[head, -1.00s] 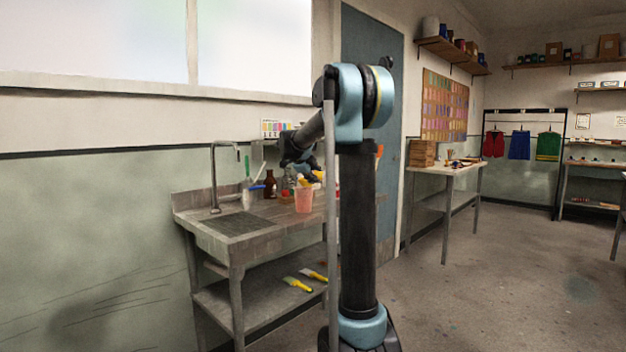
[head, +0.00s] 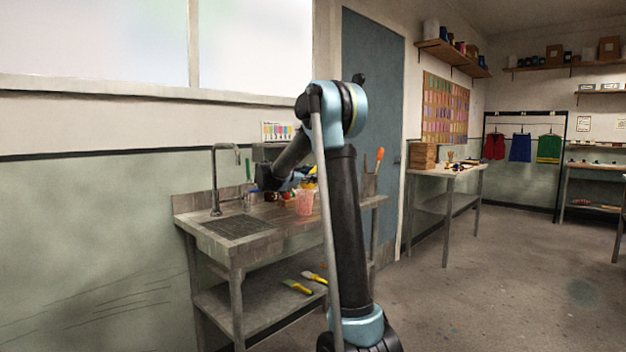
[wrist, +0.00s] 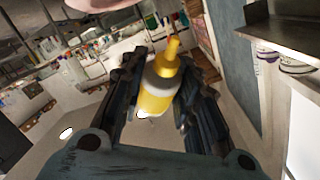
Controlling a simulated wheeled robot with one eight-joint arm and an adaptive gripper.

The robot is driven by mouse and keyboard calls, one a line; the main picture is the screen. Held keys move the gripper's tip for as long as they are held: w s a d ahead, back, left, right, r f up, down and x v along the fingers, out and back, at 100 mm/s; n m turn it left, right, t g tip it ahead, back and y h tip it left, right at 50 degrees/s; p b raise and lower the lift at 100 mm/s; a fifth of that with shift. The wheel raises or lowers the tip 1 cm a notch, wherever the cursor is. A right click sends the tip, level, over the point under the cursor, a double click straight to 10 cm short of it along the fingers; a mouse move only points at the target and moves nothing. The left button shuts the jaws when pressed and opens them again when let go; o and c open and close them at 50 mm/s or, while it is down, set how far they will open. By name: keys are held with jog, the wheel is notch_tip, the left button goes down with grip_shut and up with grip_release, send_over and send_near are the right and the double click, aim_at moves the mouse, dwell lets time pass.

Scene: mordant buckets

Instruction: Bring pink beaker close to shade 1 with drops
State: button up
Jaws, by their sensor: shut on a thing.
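The pink beaker (head: 304,203) stands upright on the sink counter, to the right of the basin. My gripper (wrist: 165,70) is shut on a yellow dropper bottle (wrist: 155,102) with a pale collar and a yellow nozzle, held between the two dark fingers in the wrist view. In the head view my wrist is low over the counter, just left of and behind the beaker; the fingers and held bottle are not clear there. A card with coloured shade patches (head: 277,131) is on the wall above the counter. Its numbers are too small to read.
A tap (head: 215,180) and sink basin (head: 236,224) are at the counter's left. A container with an orange-tipped tool (head: 379,153) stands at its right end. Small items crowd the counter's back. Yellow-handled brushes (head: 297,286) lie on the lower shelf.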

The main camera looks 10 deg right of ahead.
dwell(0.5)
jog(key=shift+r+m+g+y, duration=0.3)
jog(key=shift+r+m+y, duration=0.25)
jog(key=shift+m+y, duration=0.55)
jog(key=m+y, duration=0.1)
jog(key=r+m+y, duration=0.1)
jog(key=shift+y, duration=0.4)
jog(key=shift+d+r+m+y, duration=0.1)
jog(key=shift+r+m+y, duration=0.3)
jog(key=shift+r+y, duration=0.2)
notch_tip(320, 180, up, 2)
jog(key=m+y, duration=0.2)
jog(key=shift+y, duration=0.4)
jog(key=shift+r+m+y, duration=0.7)
jog(key=shift+r+y, duration=0.15)
jog(key=shift+y, duration=0.25)
jog(key=shift+r+m+t+y, duration=0.25)
jog(key=shift+m+t+y, duration=0.05)
jog(key=shift+t+y, duration=0.2)
jog(key=r+m+t+y, duration=0.1)
jog(key=m+y, duration=0.1)
jog(key=y, duration=0.1)
jog(key=shift+r, duration=0.2)
jog(key=shift+r+m+t+y, duration=0.55)
jog(key=shift+m+t+y, duration=0.15)
jog(key=shift+m+y, duration=0.3)
